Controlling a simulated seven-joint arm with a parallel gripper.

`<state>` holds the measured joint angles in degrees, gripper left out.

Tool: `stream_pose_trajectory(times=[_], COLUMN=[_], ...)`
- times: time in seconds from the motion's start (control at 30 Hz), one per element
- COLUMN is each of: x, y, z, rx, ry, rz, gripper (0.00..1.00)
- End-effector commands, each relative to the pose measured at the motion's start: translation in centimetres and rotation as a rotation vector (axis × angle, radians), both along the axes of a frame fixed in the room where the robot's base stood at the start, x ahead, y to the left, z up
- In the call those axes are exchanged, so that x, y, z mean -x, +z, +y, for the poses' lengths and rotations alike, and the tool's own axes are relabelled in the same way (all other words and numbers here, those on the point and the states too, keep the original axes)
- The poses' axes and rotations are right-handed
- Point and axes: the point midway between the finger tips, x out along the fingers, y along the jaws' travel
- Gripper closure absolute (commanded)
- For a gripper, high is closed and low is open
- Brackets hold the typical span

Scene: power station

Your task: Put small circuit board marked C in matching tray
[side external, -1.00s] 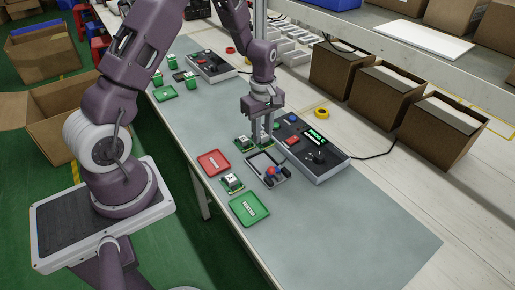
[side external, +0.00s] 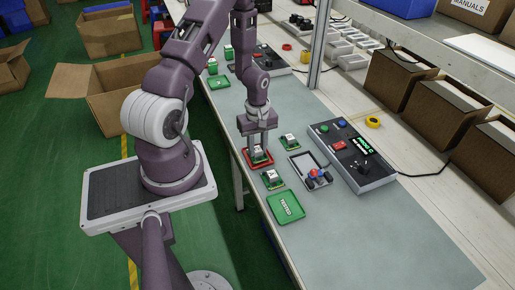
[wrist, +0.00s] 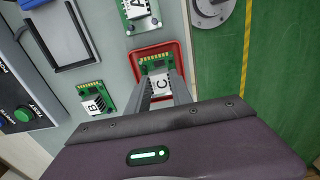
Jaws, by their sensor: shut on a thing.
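My gripper (side external: 260,140) is shut on the small green circuit board marked C, whose white block (wrist: 161,84) sits between the fingers in the wrist view. The board is in or just above the red tray (side external: 262,166); I cannot tell if it touches the bottom. In the wrist view, the red tray rim (wrist: 157,46) surrounds the board. A board marked A (wrist: 139,12) lies beyond the tray, and a board marked B (wrist: 94,99) lies to its left. A green tray marked TESTED (side external: 286,208) lies empty nearer the camera.
A tester console (side external: 355,165) with a green display stands to the right. A dark-edged fixture (side external: 307,164) with coloured knobs lies beside it. A yellow tape roll (side external: 373,122) lies behind. The table's left edge is close to the red tray; its near right part is clear.

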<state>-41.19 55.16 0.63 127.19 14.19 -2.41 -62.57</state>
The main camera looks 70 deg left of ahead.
Motion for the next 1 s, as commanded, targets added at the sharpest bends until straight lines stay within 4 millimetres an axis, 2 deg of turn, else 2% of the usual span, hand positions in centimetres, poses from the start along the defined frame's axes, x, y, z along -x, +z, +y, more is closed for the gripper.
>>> stream_pose_trajectory(times=[0.37,0.4,0.43,0.77,0.87,1.0], x=[0.0,0.0,0.0,0.0,-0.1,-0.1], y=[-0.7,-0.7,-0.7,-0.4,0.8,3.9], z=[0.0,0.0,0.0,0.0,0.1,0.2], rx=[-0.001,-0.001,-0.001,-0.001,-0.003,-0.005], ry=[0.001,0.001,0.001,0.001,0.002,0.003], rz=[0.000,-0.001,-0.001,-0.001,-0.003,-0.005], gripper=[1.00,0.68,0.65,0.65,0.65,0.65])
